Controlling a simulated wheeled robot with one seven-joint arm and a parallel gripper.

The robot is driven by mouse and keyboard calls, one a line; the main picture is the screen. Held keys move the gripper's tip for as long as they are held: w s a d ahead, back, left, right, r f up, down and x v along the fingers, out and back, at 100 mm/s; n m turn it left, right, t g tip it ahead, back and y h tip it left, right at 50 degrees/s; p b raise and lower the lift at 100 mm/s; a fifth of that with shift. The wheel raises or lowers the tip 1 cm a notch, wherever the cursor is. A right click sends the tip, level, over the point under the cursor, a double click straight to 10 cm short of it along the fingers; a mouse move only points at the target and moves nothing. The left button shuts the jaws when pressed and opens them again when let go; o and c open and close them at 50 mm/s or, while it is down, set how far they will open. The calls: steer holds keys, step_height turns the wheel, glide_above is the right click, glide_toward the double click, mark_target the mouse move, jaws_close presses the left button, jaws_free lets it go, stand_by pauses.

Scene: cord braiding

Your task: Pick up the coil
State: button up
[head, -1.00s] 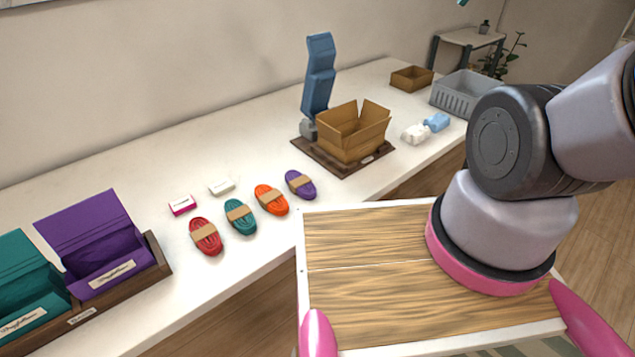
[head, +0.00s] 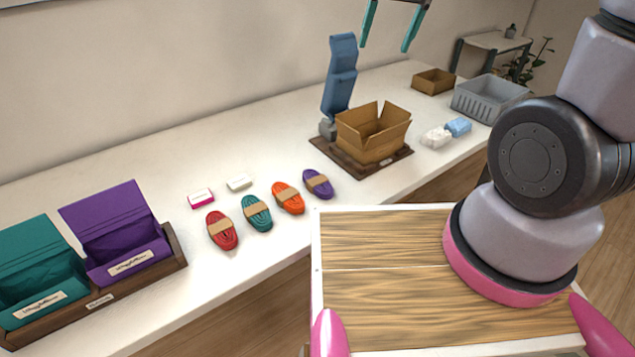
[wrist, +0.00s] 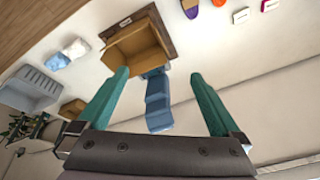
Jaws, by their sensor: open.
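Several banded cord coils lie in a row on the white counter in the head view: a red coil (head: 221,230), a teal coil (head: 256,212), an orange coil (head: 288,197) and a purple coil (head: 317,183). The task does not say which coil. My gripper (head: 388,48) is at the top of the head view, high above the counter's back, with its teal fingers spread and nothing between them. In the wrist view my gripper (wrist: 160,97) is also open. The purple coil (wrist: 190,8) and part of the orange coil show at that view's top edge.
An open cardboard box (head: 371,133) stands on a dark board beside a blue upright device (head: 340,75). A teal and a purple box sit in a wooden holder (head: 172,250) at left. Small cartons (head: 201,198) lie behind the coils. A grey crate (head: 487,98) stands at back right.

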steer(key=w+a+f+n+g+h, duration=0.1)
steer(key=a+f+n, duration=0.1)
steer(key=a+f, duration=0.45)
steer(key=w+a+f+n+g, duration=0.1)
steer(key=a+f+n, duration=0.15)
steer(key=f, duration=0.65)
steer(key=n+g, duration=0.1)
glide_above(317, 180)
steer(key=shift+h, duration=0.3)
step_height(317, 180, down, 15)
steer(key=shift+f, duration=0.15)
step_height(317, 180, down, 6)
steer(key=shift+r, duration=0.15)
steer(key=c, duration=1.5)
